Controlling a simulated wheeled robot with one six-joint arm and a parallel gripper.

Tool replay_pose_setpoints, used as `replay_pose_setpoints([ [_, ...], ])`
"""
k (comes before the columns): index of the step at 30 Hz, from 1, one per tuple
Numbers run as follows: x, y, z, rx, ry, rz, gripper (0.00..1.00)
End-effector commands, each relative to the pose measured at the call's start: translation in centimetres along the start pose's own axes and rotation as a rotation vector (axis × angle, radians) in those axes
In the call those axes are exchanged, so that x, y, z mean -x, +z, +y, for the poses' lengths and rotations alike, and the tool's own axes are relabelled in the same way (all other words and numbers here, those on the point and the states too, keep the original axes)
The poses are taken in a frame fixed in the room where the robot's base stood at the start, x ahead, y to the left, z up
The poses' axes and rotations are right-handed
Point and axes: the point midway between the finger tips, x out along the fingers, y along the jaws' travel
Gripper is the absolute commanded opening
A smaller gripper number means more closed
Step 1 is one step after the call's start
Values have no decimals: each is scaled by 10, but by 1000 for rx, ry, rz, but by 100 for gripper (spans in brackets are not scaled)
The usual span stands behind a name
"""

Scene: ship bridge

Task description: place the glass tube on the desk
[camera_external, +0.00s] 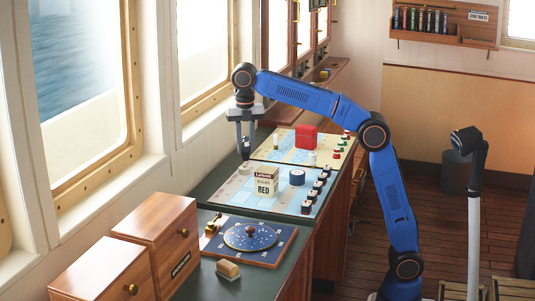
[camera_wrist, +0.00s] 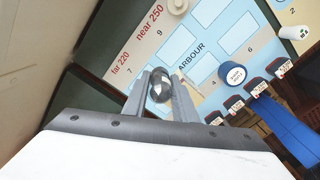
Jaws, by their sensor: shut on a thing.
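My gripper (camera_external: 245,146) hangs fingers-down over the back-left part of a pale board on the green-topped desk (camera_external: 193,284). In the wrist view my gripper (camera_wrist: 160,92) is shut on a small, shiny grey rounded thing (camera_wrist: 160,86), apparently the end of the glass tube. The tube's length is hidden along the line of sight. In the external view I cannot separate the tube from the dark fingers. Whether its lower end touches the board cannot be told.
A red box (camera_external: 305,136) stands behind. Wooden drawer boxes (camera_external: 160,235) and a blue dial board (camera_external: 250,238) are in front.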

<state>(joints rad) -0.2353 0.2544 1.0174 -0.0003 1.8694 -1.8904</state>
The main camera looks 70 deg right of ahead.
Motion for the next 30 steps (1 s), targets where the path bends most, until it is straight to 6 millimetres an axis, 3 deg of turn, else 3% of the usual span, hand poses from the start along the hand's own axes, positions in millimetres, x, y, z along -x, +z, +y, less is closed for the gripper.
replay_pose_setpoints([
  [6, 0, -72, 40, 178, 1, 0, 3],
  [15, 0, -176, 77, 416, 1, 0, 3],
  [24, -3, -288, 96, 653, 2, 0, 3],
  [30, -5, -366, 97, 812, 2, 0, 3],
])
